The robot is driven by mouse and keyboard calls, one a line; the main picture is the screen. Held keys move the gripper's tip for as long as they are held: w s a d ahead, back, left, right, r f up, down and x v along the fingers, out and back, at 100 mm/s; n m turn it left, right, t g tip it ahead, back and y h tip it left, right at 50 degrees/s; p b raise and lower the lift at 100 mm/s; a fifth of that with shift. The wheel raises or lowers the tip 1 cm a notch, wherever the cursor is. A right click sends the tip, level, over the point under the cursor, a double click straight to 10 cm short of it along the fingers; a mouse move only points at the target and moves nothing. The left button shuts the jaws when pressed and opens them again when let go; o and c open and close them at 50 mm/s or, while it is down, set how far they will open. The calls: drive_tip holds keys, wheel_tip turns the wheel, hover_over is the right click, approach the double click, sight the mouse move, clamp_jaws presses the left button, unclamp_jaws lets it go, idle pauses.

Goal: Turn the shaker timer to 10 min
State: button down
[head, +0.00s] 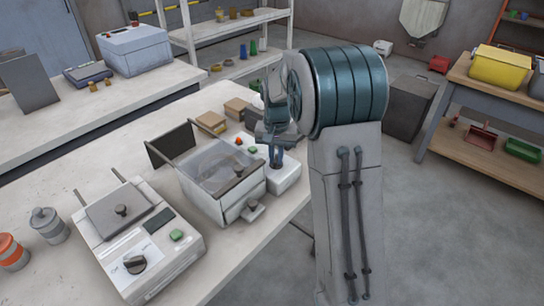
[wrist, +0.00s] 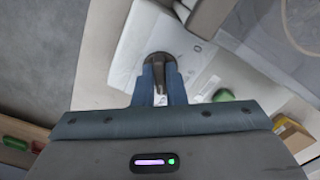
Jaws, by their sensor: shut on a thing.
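The shaker timer is a dark round knob (wrist: 160,62) with a raised grip bar on a white control box (wrist: 190,45). In the head view that box (head: 287,180) stands at the right side of a clear-lidded machine (head: 222,165). My gripper (wrist: 160,80) points at the knob, with its two blue fingers closed on either side of the bar. In the head view my gripper (head: 276,156) is over the box and my arm hides the knob. The scale marks around the knob are too small to read.
A green button (wrist: 222,95) is beside the knob on the box. Another machine with its own dial (head: 134,265) and green button stands front left on the bench. Orange (head: 11,251) and grey (head: 48,225) jars are further left. Small tan boxes (head: 212,123) lie behind.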

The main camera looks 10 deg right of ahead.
sight(276, 159)
drive_tip(key=shift+s+f+m, duration=0.2)
drive_tip(key=shift+s+m, duration=0.05)
drive_tip(key=shift+m, duration=0.05)
drive_tip(key=c, duration=1.5)
unclamp_jaws()
drive_tip(key=shift+r, duration=0.1)
wheel_tip(276, 159, up, 14)
drive_tip(key=shift+w+f, duration=0.1)
